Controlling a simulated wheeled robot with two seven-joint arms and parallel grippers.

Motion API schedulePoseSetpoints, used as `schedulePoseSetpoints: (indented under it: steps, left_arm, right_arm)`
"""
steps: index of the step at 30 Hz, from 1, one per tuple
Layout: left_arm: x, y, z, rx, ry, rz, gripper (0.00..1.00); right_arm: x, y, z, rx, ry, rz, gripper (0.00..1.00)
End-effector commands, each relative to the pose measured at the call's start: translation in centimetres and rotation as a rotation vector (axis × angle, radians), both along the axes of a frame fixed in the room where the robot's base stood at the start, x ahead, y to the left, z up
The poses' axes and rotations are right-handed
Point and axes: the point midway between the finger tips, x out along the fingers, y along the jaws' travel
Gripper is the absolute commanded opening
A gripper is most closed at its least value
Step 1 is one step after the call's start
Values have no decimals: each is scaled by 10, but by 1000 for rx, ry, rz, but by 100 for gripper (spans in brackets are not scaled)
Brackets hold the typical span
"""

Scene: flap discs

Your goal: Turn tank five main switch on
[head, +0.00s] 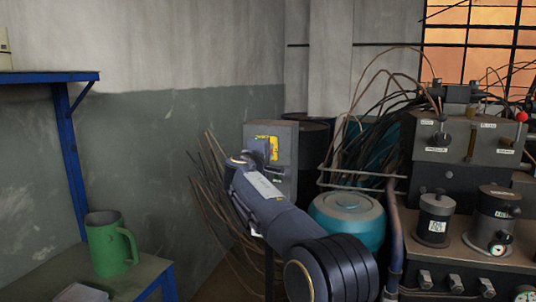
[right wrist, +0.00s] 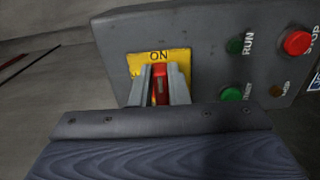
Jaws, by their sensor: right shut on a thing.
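A grey control box (head: 287,134) stands in the middle of the head view; its face also fills the upper right wrist view (right wrist: 205,60). On it is a yellow plate (right wrist: 178,55) marked ON along its top edge. A red switch handle (right wrist: 160,88) sits in front of this plate. My right gripper (right wrist: 159,72) has its two fingers closed around the red handle, below the word ON. In the head view my right arm hides most of the plate and the handle. The lower part of the plate is hidden by the fingers. My left gripper is not in view.
A teal tank (head: 347,215), loose cables and grey machinery (head: 465,140) stand right of my arm. A green mug (head: 108,245) sits on a shelf at left.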

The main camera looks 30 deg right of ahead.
Motion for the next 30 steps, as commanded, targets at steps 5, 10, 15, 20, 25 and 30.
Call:
schedulePoseSetpoints:
  steps: [5,10,15,20,25,30]
  left_arm:
    - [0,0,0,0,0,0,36]
    - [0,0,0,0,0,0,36]
    - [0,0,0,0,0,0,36]
    - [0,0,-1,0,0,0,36]
    - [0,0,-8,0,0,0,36]
    - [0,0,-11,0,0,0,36]
  right_arm:
    - [0,0,-2,4,0,-2,0]
    - [0,0,-1,3,1,-1,36]
    - [0,0,-1,2,1,-1,36]
    - [-2,3,-1,1,1,0,36]
    - [-18,21,-2,2,-1,3,36]
    - [-37,44,-1,1,0,4,36]
